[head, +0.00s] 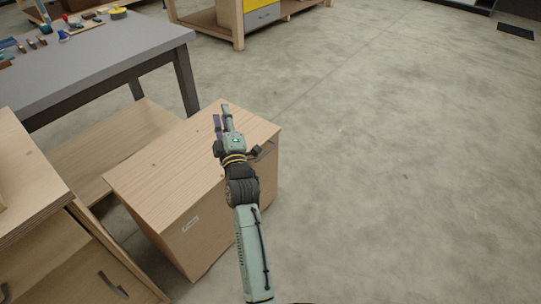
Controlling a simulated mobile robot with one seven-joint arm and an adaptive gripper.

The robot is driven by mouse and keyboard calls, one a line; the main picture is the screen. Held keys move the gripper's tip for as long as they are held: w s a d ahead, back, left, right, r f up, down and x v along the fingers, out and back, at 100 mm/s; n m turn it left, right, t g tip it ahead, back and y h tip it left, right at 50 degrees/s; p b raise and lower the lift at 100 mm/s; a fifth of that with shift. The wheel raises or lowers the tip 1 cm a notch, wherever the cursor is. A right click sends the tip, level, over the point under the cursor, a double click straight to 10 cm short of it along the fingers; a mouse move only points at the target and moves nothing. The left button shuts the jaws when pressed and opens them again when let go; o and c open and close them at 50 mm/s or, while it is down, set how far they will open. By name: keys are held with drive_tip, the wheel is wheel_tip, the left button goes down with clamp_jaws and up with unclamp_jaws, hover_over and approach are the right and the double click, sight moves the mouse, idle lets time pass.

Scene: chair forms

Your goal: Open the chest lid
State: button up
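The chest (160,175) is a light wooden box in the middle left of the head view. Its flat top lies level and looks closed. A dark handle (266,150) shows high on its right side, partly behind my arm. A small pale label (190,223) is on its near face. My gripper (222,114) is over the right part of the top, pointing toward the far edge. Its two fingers look apart with nothing between them. I cannot tell whether it touches the top.
A grey table (100,55) with small tools stands behind the chest. A wooden cabinet (30,185) with a dark handle is close on the left. A wooden bench (215,22) with a yellow and grey drawer unit is farther back. The concrete floor on the right is clear.

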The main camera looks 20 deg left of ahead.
sight(266, 153)
drive_tip(key=w+d+f+n+g+h, duration=0.15)
drive_tip(key=d+f, duration=0.25)
drive_tip(key=f, duration=0.4)
drive_tip(key=w+d+f+n+h+b, duration=0.15)
drive_tip(key=d+f, duration=0.25)
drive_tip(key=f, duration=0.4)
drive_tip(key=w+d+f+g+h+p, duration=0.15)
drive_tip(key=d+f, duration=0.25)
drive_tip(key=f, duration=0.4)
drive_tip(key=shift+t+h, duration=0.25)
drive_tip(key=shift+t, duration=0.15)
drive_tip(key=b+x, duration=0.2)
drive_tip(key=x, duration=0.7)
drive_tip(key=shift+w+a, duration=0.2)
drive_tip(key=shift+a, duration=0.1)
drive_tip(key=shift+n, duration=0.3)
clamp_jaws()
